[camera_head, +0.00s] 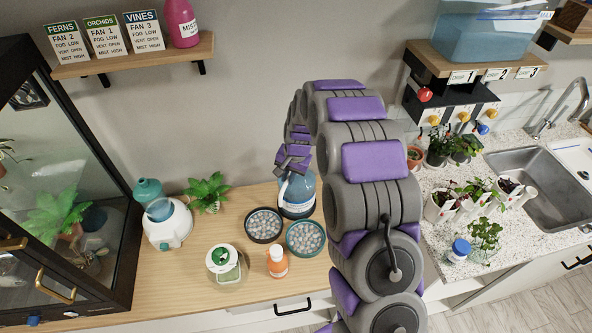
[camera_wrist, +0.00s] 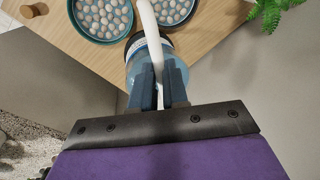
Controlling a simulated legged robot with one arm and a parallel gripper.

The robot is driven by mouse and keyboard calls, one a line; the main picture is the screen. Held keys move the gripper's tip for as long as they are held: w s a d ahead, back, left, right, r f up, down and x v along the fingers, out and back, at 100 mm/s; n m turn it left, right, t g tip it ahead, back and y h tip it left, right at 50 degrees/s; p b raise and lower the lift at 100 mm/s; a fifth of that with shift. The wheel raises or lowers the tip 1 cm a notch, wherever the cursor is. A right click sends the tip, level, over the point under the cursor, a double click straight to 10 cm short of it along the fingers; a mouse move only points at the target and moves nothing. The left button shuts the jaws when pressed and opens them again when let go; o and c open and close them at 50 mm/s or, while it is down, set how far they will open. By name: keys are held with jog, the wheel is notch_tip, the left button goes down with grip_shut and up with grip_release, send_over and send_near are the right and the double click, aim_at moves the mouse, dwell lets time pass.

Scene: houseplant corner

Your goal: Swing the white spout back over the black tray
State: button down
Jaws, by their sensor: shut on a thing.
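A blue jug (camera_head: 298,196) with a white spout stands on the wooden counter at the wall. My gripper (camera_head: 294,160) is above it, shut on the spout; in the wrist view the dark fingers (camera_wrist: 160,88) close around the white spout (camera_wrist: 149,30). The spout runs out of the top of the wrist view between two pebble trays, so its tip is hidden there. The black tray (camera_head: 248,234) is in front of the jug to the left. A green-teal tray (camera_head: 290,248) is beside it on the right. The fingers hide part of the jug's top.
An orange-brown bottle (camera_head: 277,265), a jar with a green lid (camera_head: 223,266) and a white humidifier (camera_head: 168,228) stand on the counter. A fern (camera_head: 208,190) is left of the jug. A shelf (camera_head: 140,55) hangs above left. Bare counter lies at the front left.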

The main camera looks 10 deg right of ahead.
jog(key=shift+w+a+m+t+h+p, duration=0.15)
jog(key=shift+w+a+m+p, duration=0.45)
jog(key=shift+m+p, duration=0.35)
jog(key=shift+w+a+m+t+h+p, duration=0.1)
jog(key=shift+w+a+m+h+p, duration=0.1)
jog(key=shift+w+a+m+p, duration=0.55)
jog(key=shift+w+a+m+t+h+p, duration=0.15)
jog(key=shift+w+a+m+p, duration=0.25)
jog(key=shift+m+p, duration=0.75)
jog(key=shift+s+m, duration=0.1)
jog(key=shift+m, duration=0.15)
jog(key=c, duration=1.1)
grip_release()
jog(key=shift+a, duration=0.15)
jog(key=s+r, duration=0.1)
jog(key=r, duration=0.4)
jog(key=s+d+r, duration=0.1)
jog(key=r, duration=0.5)
jog(key=s+r, duration=0.1)
jog(key=r, duration=0.5)
jog(key=shift+d+b, duration=0.25)
jog(key=shift+b, duration=0.1)
